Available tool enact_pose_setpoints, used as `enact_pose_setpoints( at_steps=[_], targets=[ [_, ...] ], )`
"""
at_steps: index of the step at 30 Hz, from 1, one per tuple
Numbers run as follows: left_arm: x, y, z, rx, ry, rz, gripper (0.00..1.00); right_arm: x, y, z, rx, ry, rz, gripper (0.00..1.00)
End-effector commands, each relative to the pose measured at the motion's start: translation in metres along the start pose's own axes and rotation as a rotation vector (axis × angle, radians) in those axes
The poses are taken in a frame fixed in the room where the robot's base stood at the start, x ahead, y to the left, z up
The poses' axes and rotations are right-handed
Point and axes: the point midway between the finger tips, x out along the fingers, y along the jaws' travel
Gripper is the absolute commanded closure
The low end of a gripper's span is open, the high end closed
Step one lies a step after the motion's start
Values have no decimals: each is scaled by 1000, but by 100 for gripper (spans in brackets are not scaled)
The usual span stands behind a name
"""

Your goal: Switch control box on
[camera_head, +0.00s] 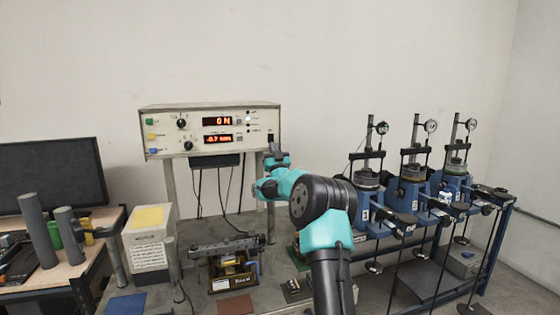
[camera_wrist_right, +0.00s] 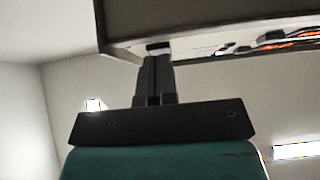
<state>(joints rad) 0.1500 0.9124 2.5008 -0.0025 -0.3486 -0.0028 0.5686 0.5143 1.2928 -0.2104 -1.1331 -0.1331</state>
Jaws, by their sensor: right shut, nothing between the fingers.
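The control box (camera_head: 225,112) is a cream case on posts against the back wall. Its front has lit red displays (camera_head: 217,121), two black knobs and coloured buttons at the left. A small dark switch (camera_head: 270,137) shows at the lower right of its front. My right gripper (camera_head: 272,146) is just below this switch, at the box's lower right corner. In the right wrist view the fingers (camera_wrist_right: 157,62) are together and empty, pointing up at the box's edge (camera_wrist_right: 185,40). I cannot tell whether the tips touch the switch. My left gripper is not in view.
A row of blue test stands with dial gauges (camera_head: 411,190) stands at the right. A cream box with a yellow top (camera_head: 148,240) and a dark metal device (camera_head: 228,246) stand below the control box. A monitor (camera_head: 55,175) is at the left. Cables hang under the control box.

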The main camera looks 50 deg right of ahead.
Motion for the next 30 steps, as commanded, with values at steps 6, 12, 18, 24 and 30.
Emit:
enact_pose_setpoints(
  at_steps=[6,12,18,24,30],
  targets=[
    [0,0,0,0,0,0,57,-24,0,0,1,-2,-1,100],
    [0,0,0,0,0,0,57,-50,-1,-8,2,1,-1,100],
    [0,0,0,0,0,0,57,-72,-1,-27,1,0,-1,100],
    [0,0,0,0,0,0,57,-96,-1,-48,1,0,-1,100],
    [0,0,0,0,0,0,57,-119,-1,-67,1,-1,-1,100]
  ],
)
